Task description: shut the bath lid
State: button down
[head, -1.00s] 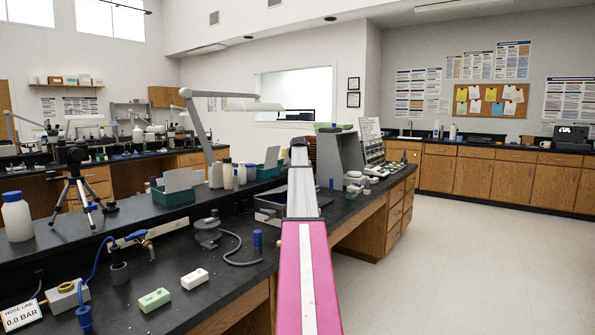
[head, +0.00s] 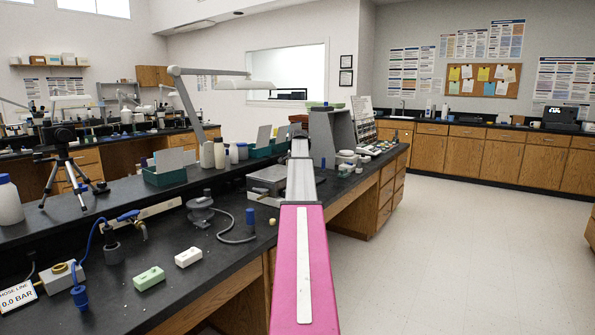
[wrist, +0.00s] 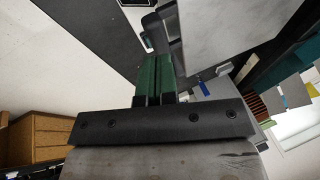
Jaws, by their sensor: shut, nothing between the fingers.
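The bath (head: 268,186) is a grey metal box on the black bench, left of my arm in the head view. A flat light-grey lid (head: 266,174) appears to lie over its top, level or nearly so; my arm hides its right part. In the wrist view a large pale grey plate (wrist: 235,30), probably this lid, fills the upper middle, with a dark bar along its left edge. My gripper (wrist: 155,58) has its green fingers together and empty, close beside that bar; I cannot tell whether they touch. In the head view my arm hides the gripper.
On the bench (head: 205,265) stand a green block (head: 149,278), a white block (head: 188,257), a retort-like grey fixture (head: 201,210) with a hose, and several bottles. A grey upright cabinet (head: 330,138) stands beyond my arm. The floor (head: 430,250) at right is clear.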

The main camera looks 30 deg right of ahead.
jog(key=v, duration=1.2)
jog(key=shift+d+r, duration=0.3)
jog(key=shift+r, duration=0.2)
